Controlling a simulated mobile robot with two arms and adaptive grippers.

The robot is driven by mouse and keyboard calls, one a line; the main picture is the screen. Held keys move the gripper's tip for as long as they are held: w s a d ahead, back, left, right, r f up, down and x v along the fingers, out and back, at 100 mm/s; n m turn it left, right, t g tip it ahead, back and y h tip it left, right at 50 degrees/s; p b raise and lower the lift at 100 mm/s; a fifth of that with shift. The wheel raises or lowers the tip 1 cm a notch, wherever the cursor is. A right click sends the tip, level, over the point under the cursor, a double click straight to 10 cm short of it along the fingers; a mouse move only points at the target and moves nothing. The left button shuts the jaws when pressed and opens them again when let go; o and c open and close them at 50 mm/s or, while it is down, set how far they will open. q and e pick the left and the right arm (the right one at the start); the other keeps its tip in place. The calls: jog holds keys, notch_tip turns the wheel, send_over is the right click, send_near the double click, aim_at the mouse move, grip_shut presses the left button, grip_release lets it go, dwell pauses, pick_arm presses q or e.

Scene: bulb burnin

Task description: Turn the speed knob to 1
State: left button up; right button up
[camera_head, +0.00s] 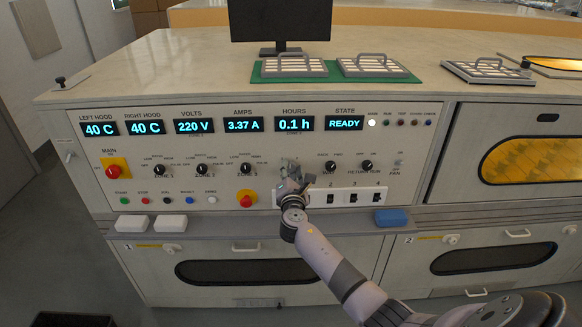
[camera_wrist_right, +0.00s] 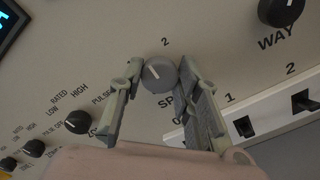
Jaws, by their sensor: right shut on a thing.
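The speed knob (camera_wrist_right: 158,75) is a round grey dial on the sloped panel, with a white pointer line directed up and slightly left in the right wrist view. A "2" is printed above it; a "0" and the letters "SP" show below, partly covered. My right gripper (camera_wrist_right: 158,82) has one finger on each side of the knob and is shut on it. In the head view my right gripper (camera_head: 290,182) is against the panel and mostly hides the knob. My left gripper is not in view.
The black way knob (camera_head: 330,166) and return run knob (camera_head: 367,166) are to the right. The zone 3 knob (camera_head: 246,169) and a red button on yellow (camera_head: 247,199) are to the left. A white switch strip (camera_head: 346,196) lies below right. The state display (camera_head: 344,122) reads READY.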

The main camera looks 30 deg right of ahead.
jog(key=n+p, duration=0.3)
jog(key=n, duration=0.2)
jog(key=shift+n, duration=0.3)
jog(key=shift+a+n+p, duration=0.1)
jog(key=shift+n+p, duration=0.75)
jog(key=shift+n, duration=0.75)
jog(key=shift+f+n, duration=0.15)
jog(key=shift+n, duration=0.15)
jog(key=o, duration=1.1)
jog(key=shift+o, duration=0.2)
jog(key=v, duration=1.2)
